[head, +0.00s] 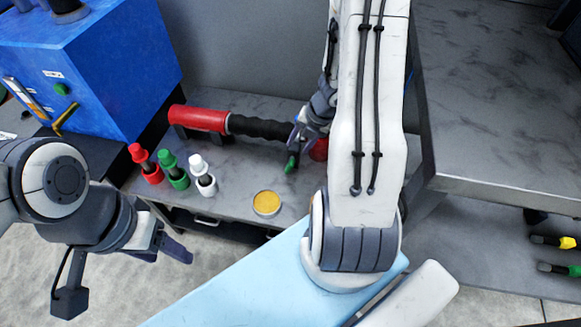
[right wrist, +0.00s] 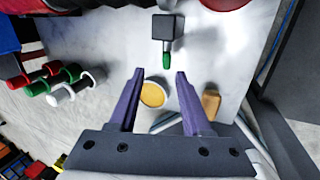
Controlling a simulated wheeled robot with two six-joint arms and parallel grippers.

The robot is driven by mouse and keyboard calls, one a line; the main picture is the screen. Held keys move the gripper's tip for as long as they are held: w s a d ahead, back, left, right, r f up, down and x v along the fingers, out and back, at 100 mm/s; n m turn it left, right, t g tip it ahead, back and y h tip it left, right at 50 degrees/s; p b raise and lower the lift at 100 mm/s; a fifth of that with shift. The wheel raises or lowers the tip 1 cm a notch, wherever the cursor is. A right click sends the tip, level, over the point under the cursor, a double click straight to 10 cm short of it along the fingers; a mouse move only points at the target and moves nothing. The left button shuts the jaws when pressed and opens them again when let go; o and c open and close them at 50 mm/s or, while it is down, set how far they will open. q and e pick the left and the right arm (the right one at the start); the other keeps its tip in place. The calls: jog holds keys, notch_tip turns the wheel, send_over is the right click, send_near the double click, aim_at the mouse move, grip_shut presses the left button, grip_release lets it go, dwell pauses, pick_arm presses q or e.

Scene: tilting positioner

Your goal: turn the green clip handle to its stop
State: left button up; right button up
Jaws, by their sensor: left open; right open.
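The green clip handle (head: 290,164) sits below the black middle of a red-and-black bar in the head view. In the right wrist view the green handle (right wrist: 167,60) sticks out of a dark block (right wrist: 166,28), just beyond my fingertips. My right gripper (head: 299,137) is near the handle in the head view, partly hidden by my own arm. In the right wrist view my right gripper (right wrist: 159,74) is open with nothing between its fingers; whether it touches the handle I cannot tell. My left gripper (head: 176,250) is open and empty at the lower left, well away from the handle.
The red-and-black bar (head: 262,128) lies along the back of a grey bench (head: 235,190). Red (head: 146,165), green (head: 174,170) and white (head: 201,176) capped pieces stand left of a yellow disc (head: 266,203). A blue cabinet (head: 120,70) stands at the left; a grey table (head: 500,110) at the right.

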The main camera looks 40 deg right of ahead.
aim_at(293, 163)
jog(key=shift+n, duration=0.4)
jog(key=b+x, duration=0.2)
jog(key=x, duration=0.1)
jog(key=s+b+x, duration=0.1)
jog(key=b+x, duration=0.2)
jog(key=x, duration=0.1)
jog(key=s+b+x, duration=0.1)
jog(key=b+x, duration=0.1)
jog(key=x, duration=0.2)
jog(key=shift+f, duration=0.3)
grip_shut()
